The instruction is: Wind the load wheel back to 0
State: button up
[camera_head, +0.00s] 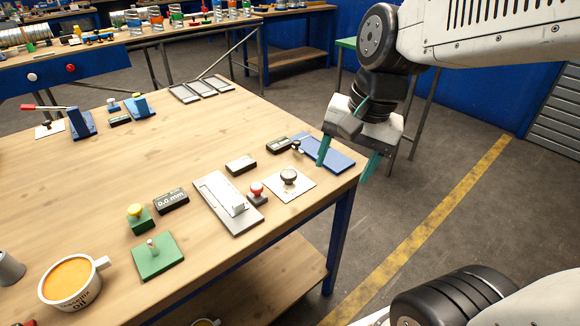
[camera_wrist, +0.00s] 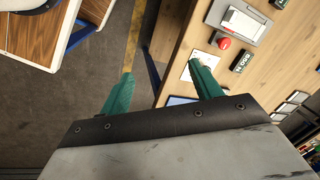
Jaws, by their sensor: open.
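No thing is clearly marked as the load wheel. A dark round knob (camera_head: 288,176) stands on a white plate (camera_head: 273,191) near the table's right edge and is the most wheel-like thing there. A small black display box (camera_head: 278,145) sits behind it; its reading is too small to tell. My gripper (camera_head: 345,170) is open and empty, in the air by the right corner, over a blue plate (camera_head: 337,157). In the wrist view my gripper (camera_wrist: 161,68) spans the table edge, with the white plate (camera_wrist: 186,72) partly hidden behind one finger.
A red button (camera_head: 257,189), a grey slider plate (camera_head: 225,205) and a 0.0 mm display (camera_head: 171,201) stand to the left. A green plate with a peg (camera_head: 158,258) and an orange-filled cup (camera_head: 72,283) are near the front edge. Open floor lies right of the table.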

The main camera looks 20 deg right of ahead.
jog(key=w+f+m+y, duration=0.1)
jog(key=w+f+m, duration=0.4)
jog(key=w+m, duration=0.65)
jog(key=m+t, duration=0.2)
jog(key=m, duration=0.5)
send_near(289, 174)
jog(key=f, duration=0.1)
jog(key=shift+g+y, duration=0.3)
jog(key=x, duration=0.7)
jog(key=shift+w+d+f, duration=0.15)
jog(key=shift+w+f, duration=0.05)
jog(key=shift+w, duration=0.3)
jog(key=c, duration=1)
